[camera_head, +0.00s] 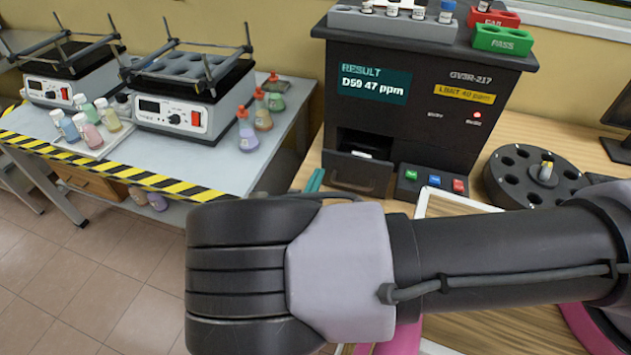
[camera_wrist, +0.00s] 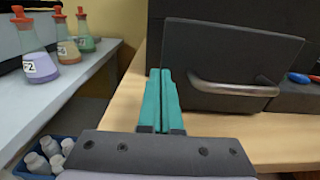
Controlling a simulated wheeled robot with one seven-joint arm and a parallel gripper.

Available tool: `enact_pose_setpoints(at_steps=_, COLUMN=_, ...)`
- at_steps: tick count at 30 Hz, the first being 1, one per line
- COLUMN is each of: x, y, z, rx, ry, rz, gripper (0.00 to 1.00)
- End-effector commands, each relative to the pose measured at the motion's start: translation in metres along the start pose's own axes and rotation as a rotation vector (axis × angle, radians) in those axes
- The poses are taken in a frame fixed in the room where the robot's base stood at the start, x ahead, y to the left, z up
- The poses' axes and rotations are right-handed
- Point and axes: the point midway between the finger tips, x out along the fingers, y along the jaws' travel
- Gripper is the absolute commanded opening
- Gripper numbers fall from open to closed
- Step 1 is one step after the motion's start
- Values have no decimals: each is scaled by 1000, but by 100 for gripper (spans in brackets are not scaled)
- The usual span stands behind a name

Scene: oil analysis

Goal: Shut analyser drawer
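The analyser (camera_head: 420,100) is a dark box with a screen reading "RESULT D59 47 ppm". Its drawer (camera_head: 357,174) stands out from the front at the lower left, with a dark opening above it and a small white item (camera_head: 362,154) there. In the wrist view the drawer front (camera_wrist: 235,55) is a dark panel with a silver bar handle (camera_wrist: 232,88). My gripper's teal fingers (camera_wrist: 162,100) lie side by side, shut and empty, just left of the drawer front. I cannot tell whether they touch it. My gripper also shows in the head view (camera_head: 315,181), mostly hidden behind my wrist.
A button box (camera_head: 432,186) stands right of the drawer, beside a black round carousel (camera_head: 530,178). A rack (camera_head: 395,22) of vials and a green PASS tray (camera_head: 503,40) sit on the analyser. Flasks (camera_head: 248,130) stand on the left bench.

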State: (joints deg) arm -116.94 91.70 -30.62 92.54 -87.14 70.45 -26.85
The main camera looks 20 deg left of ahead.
Motion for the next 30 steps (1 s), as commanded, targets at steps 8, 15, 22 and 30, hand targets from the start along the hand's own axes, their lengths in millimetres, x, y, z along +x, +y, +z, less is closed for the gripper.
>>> enact_pose_setpoints(at_steps=8, x=80, y=-2, z=0, rx=-2, ry=-1, rz=-5, gripper=0)
enact_pose_setpoints(at_steps=15, x=110, y=-1, z=0, rx=-2, ry=0, rz=-2, gripper=0)
enact_pose_setpoints(at_steps=22, x=114, y=-1, z=1, rx=-3, ry=-2, rz=-2, gripper=0)
enact_pose_setpoints(at_steps=30, x=114, y=-2, z=2, rx=-4, ry=-3, rz=-4, gripper=0)
